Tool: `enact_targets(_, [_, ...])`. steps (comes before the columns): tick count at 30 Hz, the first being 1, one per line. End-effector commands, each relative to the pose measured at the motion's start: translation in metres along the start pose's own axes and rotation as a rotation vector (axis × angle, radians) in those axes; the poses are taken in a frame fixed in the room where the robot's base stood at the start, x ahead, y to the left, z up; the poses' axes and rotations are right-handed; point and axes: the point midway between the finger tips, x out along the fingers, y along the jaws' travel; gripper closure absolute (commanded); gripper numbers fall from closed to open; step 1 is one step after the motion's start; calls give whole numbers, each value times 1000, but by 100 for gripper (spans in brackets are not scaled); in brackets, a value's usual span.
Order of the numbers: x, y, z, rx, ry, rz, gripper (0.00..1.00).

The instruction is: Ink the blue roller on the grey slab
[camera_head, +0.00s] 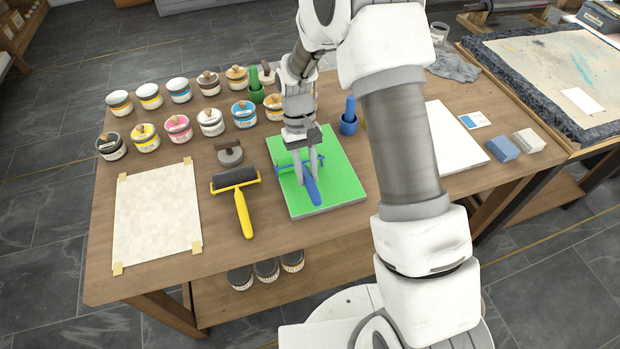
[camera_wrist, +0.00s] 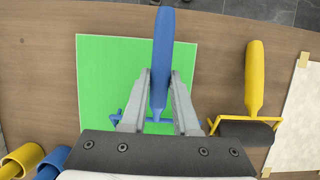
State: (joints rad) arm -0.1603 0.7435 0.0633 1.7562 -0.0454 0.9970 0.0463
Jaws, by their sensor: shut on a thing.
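The blue roller (camera_head: 312,192) is in my gripper (camera_head: 307,182), which is shut on its handle. In the wrist view the blue handle (camera_wrist: 162,40) stands between the two fingers of my gripper (camera_wrist: 160,75). The slab (camera_head: 340,188) has a bright green top and a pale grey edge; it also shows in the wrist view (camera_wrist: 100,80). The roller's head lies over the far half of the green area, its handle towards the near edge. The drum looks green and is partly hidden by my fingers. I cannot tell whether it touches the slab.
A yellow-handled roller (camera_head: 243,213) with a dark drum lies just left of the slab. A taped paper sheet (camera_head: 158,215) is further left. Several ink tins (camera_head: 178,128) stand behind. A white board (camera_head: 452,140) lies right, beyond my arm.

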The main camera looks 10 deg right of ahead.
Motion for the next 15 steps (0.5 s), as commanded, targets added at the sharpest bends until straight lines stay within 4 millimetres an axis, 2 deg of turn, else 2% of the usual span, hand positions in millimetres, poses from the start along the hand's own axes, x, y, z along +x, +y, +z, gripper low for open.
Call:
enact_targets(4, [-7, -1, -19, -2, 0, -1, 100])
enact_targets(11, [-12, -1, -32, -2, 0, -1, 100])
enact_targets(15, [-17, -2, -48, -2, 1, -1, 100])
